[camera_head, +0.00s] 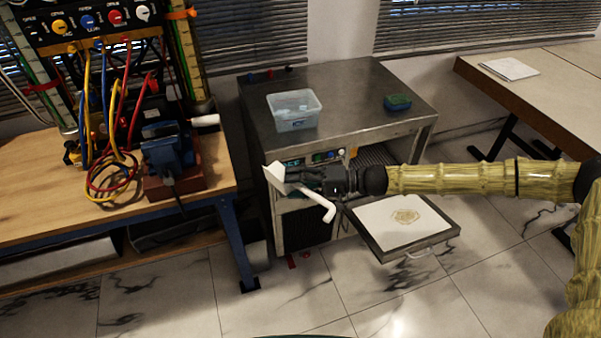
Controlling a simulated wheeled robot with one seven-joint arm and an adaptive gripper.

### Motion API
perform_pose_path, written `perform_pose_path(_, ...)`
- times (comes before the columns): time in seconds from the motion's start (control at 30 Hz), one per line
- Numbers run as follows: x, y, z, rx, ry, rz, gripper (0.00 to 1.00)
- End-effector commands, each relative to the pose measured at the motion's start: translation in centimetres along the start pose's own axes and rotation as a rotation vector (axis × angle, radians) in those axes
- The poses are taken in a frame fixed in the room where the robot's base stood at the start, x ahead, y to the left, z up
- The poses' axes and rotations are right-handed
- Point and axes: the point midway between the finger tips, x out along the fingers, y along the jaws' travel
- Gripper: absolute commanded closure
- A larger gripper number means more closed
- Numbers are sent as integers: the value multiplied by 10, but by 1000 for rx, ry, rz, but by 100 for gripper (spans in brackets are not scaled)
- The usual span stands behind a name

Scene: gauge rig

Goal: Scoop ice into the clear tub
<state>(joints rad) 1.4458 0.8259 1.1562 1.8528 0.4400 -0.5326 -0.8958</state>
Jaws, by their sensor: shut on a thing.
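The clear tub (295,112) stands upright on the metal top of the steel machine, left of its middle. It is see-through with pale bluish contents low inside, which I cannot make out for sure. My gripper (293,177) is in front of the machine, below and apart from the tub. It is shut on a white scoop (318,203), whose pale handle slants down to the right. The scoop's broad end (274,174) shows left of the fingers, and I cannot see whether it holds ice. The fingers hide the scoop's middle.
A tilted flap or drawer with a pale panel (377,221) juts from the machine below my arm. A green and dark sponge-like block (398,102) lies on the metal top (350,90). A wooden bench (60,205) with cables stands left, a table (545,85) right.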

Motion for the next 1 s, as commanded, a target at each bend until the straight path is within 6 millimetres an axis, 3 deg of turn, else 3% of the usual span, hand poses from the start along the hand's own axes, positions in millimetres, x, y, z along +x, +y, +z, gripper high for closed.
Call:
perform_pose_path(0.4, 13, 36, 13, 10, 65, 5, 74)
perform_pose_path(1.0, 16, 83, 16, 23, 205, 19, 74)
